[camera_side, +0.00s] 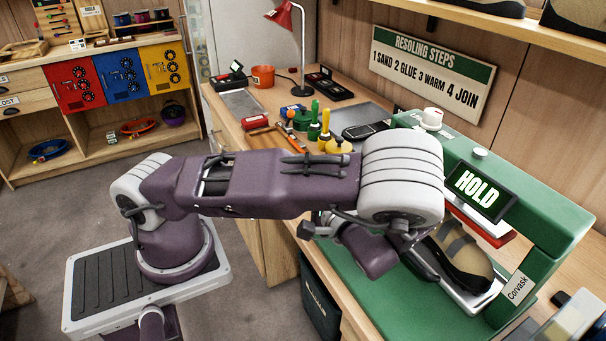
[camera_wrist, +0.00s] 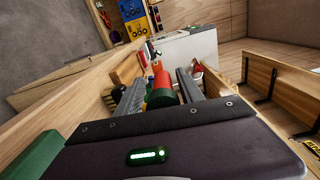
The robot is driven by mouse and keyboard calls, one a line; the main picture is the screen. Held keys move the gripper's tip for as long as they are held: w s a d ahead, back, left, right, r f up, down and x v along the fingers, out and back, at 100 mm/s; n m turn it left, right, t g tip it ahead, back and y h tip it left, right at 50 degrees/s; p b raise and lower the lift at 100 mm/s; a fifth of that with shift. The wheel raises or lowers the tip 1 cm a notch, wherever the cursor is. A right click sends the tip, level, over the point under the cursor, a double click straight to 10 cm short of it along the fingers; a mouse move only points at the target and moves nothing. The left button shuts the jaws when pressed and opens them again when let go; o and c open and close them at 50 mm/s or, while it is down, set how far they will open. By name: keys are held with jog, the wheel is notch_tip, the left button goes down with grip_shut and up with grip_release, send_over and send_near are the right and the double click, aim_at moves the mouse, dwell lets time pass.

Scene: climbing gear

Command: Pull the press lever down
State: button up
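The green press (camera_side: 540,215) stands on the bench at the right in the side view, its screen (camera_side: 482,192) reading HOLD. A shoe (camera_side: 462,250) sits in it under a red-edged plate (camera_side: 500,228). I cannot make out the lever for certain; my arm covers part of the press front. My gripper (camera_side: 308,229) points left, away from the shoe, partly hidden by my arm. In the wrist view my gripper (camera_wrist: 160,86) has its two fingers apart. A red-orange and green shape (camera_wrist: 160,82) shows between them; I cannot tell whether it is the lever or bench items beyond.
Bottles (camera_side: 314,120), a black device (camera_side: 364,130) and a red lamp (camera_side: 285,15) stand on the bench behind my arm. A white knob (camera_side: 432,118) tops the press. A green part (camera_wrist: 35,155) lies close at the lower left in the wrist view.

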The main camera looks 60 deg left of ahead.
jog(key=d, duration=0.7)
jog(key=s+d+r+t+h, duration=0.4)
jog(key=s+r+h, duration=0.8)
jog(key=r+h, duration=0.3)
jog(key=t+h, duration=0.1)
jog(key=h, duration=0.2)
jog(key=shift+s+r+n+t, duration=0.25)
jog(key=shift+s+n+t, duration=0.05)
jog(key=shift+s, duration=0.1)
